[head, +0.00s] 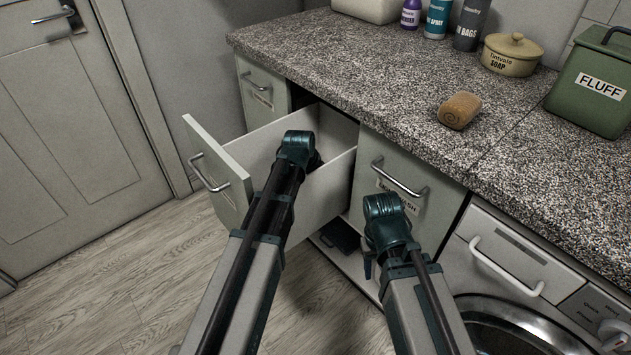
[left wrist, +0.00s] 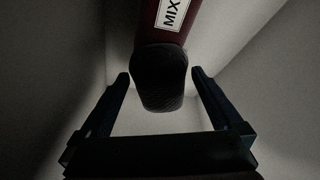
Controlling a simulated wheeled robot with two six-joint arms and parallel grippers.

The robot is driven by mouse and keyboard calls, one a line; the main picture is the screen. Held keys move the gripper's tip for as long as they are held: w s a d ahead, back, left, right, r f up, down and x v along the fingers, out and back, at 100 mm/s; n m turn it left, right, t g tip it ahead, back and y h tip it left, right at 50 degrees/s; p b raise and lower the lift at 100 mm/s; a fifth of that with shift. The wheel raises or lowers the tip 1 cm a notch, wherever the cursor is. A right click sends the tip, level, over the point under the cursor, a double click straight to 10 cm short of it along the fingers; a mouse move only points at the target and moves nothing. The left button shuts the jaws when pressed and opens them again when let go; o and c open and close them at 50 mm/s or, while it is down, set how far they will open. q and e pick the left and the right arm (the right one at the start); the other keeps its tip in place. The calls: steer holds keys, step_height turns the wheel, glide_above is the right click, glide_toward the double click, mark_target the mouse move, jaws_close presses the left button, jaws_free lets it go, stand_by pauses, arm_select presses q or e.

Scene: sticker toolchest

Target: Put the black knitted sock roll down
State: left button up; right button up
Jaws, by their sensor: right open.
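The black knitted sock roll (left wrist: 160,80) shows in the left wrist view, between and beyond the fingertips of my left gripper (left wrist: 159,77). There is a gap on each side of it, and the fingers are open. Pale walls surround it. In the head view my left arm reaches into the open upper drawer (head: 320,201), and its wrist hides the gripper and the roll. My right gripper (head: 340,238) seems to be the dark shape low beside the right wrist, partly hidden; it is open with no held thing visible.
A maroon thing labelled MIX (left wrist: 172,20) adjoins the roll in the picture. The granite counter (head: 400,100) holds a tan roll (head: 460,110), a soap pot (head: 511,54), a green FLUFF bin (head: 594,85) and bottles. The washing machine (head: 530,275) stands right; floor at left is clear.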

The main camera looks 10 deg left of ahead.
arm_select(q)
steer(key=shift+r, duration=0.1)
arm_select(e)
steer(key=shift+r, duration=0.1)
arm_select(q)
steer(key=shift+r+p, duration=0.4)
steer(key=shift+p, duration=0.1)
steer(key=p+v, duration=1.1)
steer(key=v, duration=0.1)
arm_select(e)
step_height(320, 180, up, 12)
arm_select(q)
steer(key=shift+r, duration=0.2)
arm_select(e)
steer(key=shift+a+r, duration=0.1)
